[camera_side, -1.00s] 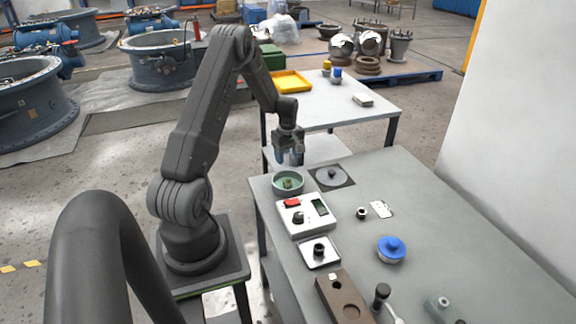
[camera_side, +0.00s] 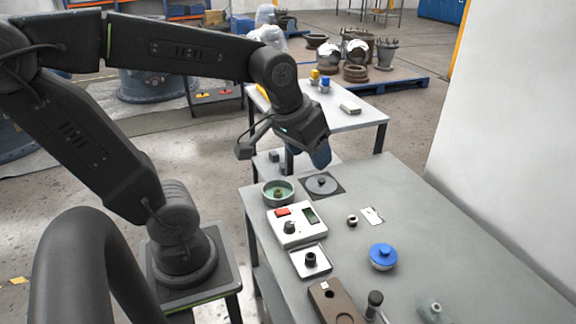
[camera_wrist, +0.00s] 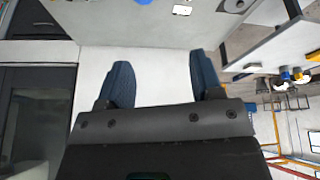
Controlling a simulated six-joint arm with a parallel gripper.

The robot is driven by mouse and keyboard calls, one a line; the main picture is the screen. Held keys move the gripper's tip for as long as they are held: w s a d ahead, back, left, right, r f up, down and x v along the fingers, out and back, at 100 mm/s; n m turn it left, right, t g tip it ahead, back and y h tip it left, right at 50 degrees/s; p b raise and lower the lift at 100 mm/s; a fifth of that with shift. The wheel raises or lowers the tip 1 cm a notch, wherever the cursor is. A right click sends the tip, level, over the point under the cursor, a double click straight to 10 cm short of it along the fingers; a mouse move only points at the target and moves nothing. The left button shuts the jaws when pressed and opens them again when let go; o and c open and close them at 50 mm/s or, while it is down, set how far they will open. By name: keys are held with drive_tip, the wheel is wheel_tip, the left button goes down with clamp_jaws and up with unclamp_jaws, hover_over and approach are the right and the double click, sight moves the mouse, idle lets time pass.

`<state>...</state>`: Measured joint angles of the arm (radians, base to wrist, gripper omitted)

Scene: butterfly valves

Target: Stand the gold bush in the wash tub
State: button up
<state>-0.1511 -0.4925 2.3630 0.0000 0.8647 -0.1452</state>
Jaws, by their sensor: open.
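The wrist view does not show the tub or the bush.
A tray with a black bush (camera_side: 310,259), a blue-lidded pot (camera_side: 382,257) and a brown block (camera_side: 333,303) stand nearer.

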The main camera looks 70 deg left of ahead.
drive_tip(key=s+d+m+t, duration=0.1)
drive_tip(key=s+d+m, duration=0.2)
drive_tip(key=s+d, duration=0.1)
drive_tip(key=shift+s+h, duration=0.4)
drive_tip(key=shift+s, duration=0.45)
